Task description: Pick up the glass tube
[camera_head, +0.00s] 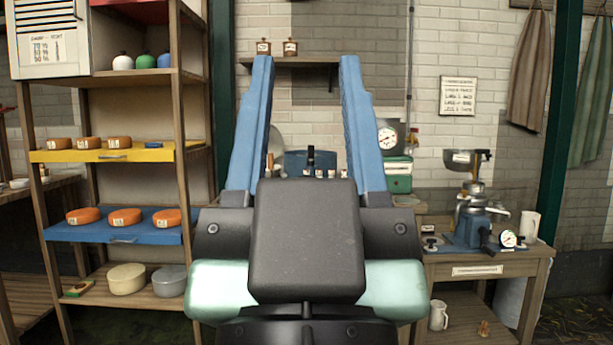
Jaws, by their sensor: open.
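My gripper (306,62) fills the middle of the head view, with its two long blue fingers pointing up and away from me. The fingers are wide apart and nothing is between them in their grip. I cannot make out a glass tube for certain. Behind the fingers, a dark upright bottle (311,157) and several small jars stand in front of a blue box (297,164); they are small and partly hidden by my gripper.
On the left, a wooden shelf holds orange cheeses on a blue tray (60,233) and a yellow tray (60,156). On the right, a wooden table (480,271) carries a metal separator (472,210), a dial gauge (508,239) and a white jug (529,226). A small wall shelf (300,61) holds two jars.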

